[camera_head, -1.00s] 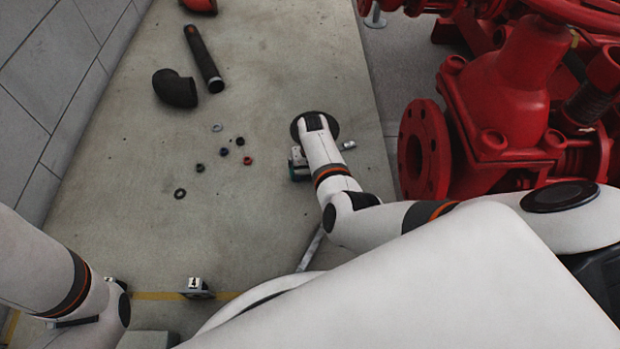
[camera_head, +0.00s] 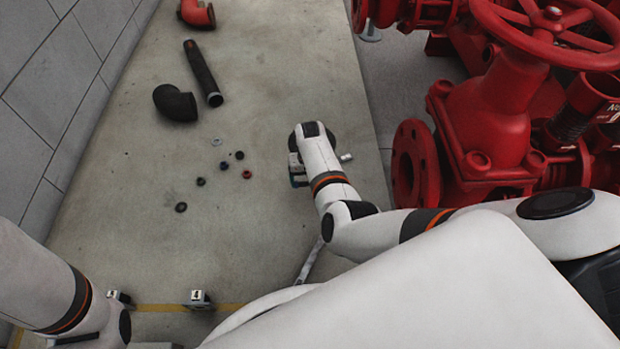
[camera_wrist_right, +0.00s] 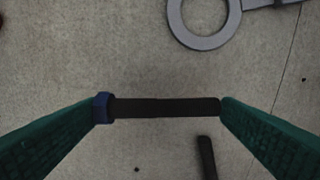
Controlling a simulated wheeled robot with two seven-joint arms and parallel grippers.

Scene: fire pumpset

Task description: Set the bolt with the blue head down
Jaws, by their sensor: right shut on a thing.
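In the right wrist view, a bolt with a blue head (camera_wrist_right: 102,108) and a dark shank (camera_wrist_right: 165,107) spans the gap between the two green fingers of my right gripper (camera_wrist_right: 160,107). The head is against the left finger and the shank's end against the right one. The bolt lies level across the picture above the concrete floor; its height cannot be told. In the head view my right gripper (camera_head: 297,172) points down over the floor, mostly behind its own arm, and the bolt is hidden there. My left forearm comes in at lower left; its gripper is out of view.
A grey ring-shaped tool end (camera_wrist_right: 205,22) and a dark rod (camera_wrist_right: 207,157) lie near the bolt. Several small nuts and washers (camera_head: 220,165) lie to the left. A black pipe (camera_head: 203,73) and elbow (camera_head: 175,103) are farther back. Red pump valves (camera_head: 480,130) stand at right.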

